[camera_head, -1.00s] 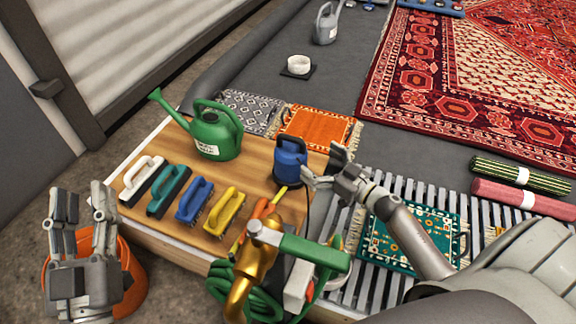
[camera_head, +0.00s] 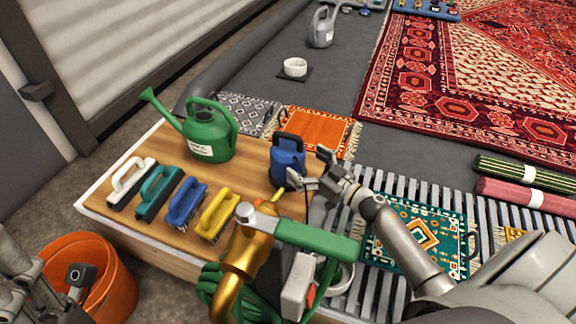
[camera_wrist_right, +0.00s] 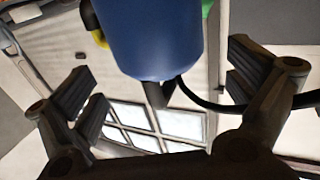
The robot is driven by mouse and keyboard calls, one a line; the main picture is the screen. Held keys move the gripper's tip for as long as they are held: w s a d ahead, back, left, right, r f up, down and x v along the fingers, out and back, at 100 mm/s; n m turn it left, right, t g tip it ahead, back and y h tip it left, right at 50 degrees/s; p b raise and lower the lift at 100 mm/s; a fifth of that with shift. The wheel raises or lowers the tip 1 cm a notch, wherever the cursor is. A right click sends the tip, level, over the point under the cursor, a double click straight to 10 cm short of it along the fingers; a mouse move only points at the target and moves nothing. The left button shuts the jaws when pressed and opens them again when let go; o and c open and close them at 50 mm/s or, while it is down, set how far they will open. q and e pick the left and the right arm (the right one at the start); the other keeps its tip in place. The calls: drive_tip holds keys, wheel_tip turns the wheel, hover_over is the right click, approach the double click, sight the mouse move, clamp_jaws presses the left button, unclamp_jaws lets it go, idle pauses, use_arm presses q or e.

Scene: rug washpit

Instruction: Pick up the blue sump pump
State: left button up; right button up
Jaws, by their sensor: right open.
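The blue sump pump (camera_head: 287,163) stands upright on the wooden board, with a black handle on top. My right gripper (camera_head: 308,169) is open at the pump's right side, very close to it; I cannot tell whether they touch. In the right wrist view the pump's blue body (camera_wrist_right: 152,38) hangs into the top of the picture, with a dark cable behind. The open fingers of the right gripper (camera_wrist_right: 165,95) lie to either side below it, with nothing between their tips. My left gripper (camera_head: 18,272) is partly cut off at the lower left edge.
A green watering can (camera_head: 208,135) and several brushes (camera_head: 183,205) share the wooden board (camera_head: 250,172). An orange bucket (camera_head: 112,285) is at lower left. Rugs lie beyond and right.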

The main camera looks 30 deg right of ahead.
sight(287, 150)
drive_tip(key=shift+f+b+x, duration=0.15)
drive_tip(key=shift+b+x, duration=0.7)
drive_tip(key=shift+x, duration=0.9)
drive_tip(key=shift+f+b+x, duration=0.15)
drive_tip(key=shift+b+x, duration=0.7)
drive_tip(key=shift+x, duration=0.9)
drive_tip(key=shift+d, duration=0.1)
drive_tip(key=c, duration=1.6)
drive_tip(key=shift+r, duration=0.25)
drive_tip(key=shift+c, duration=1.2)
drive_tip(key=shift+r, duration=0.15)
